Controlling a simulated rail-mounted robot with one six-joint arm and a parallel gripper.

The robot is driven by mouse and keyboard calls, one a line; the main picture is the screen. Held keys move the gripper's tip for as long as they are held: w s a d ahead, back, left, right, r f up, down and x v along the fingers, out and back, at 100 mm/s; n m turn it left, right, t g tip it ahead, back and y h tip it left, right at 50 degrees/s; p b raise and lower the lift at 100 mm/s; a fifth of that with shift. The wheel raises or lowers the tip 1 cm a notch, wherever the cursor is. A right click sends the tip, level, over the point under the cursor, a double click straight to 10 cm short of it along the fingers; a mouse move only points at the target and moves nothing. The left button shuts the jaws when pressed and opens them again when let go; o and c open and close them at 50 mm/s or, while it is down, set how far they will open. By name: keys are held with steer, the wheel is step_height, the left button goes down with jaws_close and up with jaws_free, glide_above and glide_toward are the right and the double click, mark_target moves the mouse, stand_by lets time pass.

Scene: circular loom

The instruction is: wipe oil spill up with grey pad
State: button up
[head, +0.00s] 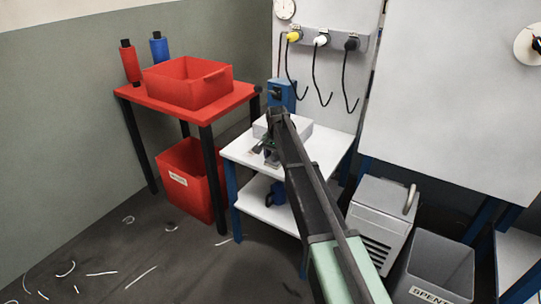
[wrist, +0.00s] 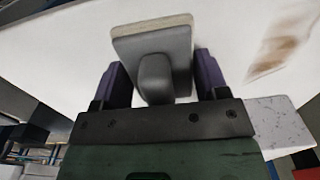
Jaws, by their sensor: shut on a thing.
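My gripper (wrist: 162,78) is shut on the handle of a grey pad (wrist: 150,45), with one dark purple finger on each side. The pad is a flat grey plate with a pale cream layer along its far edge. A brown oil spill (wrist: 277,53) lies on the white surface to the right of the pad, apart from it in the picture. I cannot tell whether the pad touches the surface. In the head view my gripper (head: 270,152) is over the white table top (head: 325,150). My arm hides part of that top, and the spill cannot be made out there.
A pale box (head: 298,130) and a blue device (head: 281,95) stand at the back of the table. A red table (head: 190,112) with a red bin (head: 187,82) stands left. A grey machine (head: 377,222) stands right.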

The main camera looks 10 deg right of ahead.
steer(key=shift+s+d, duration=1.2)
steer(key=shift+d, duration=0.1)
step_height(320, 180, up, 6)
steer(key=p, duration=0.6)
steer(key=shift+f, duration=0.1)
steer(key=shift+w, duration=0.1)
step_height(320, 180, up, 3)
steer(key=p, duration=0.3)
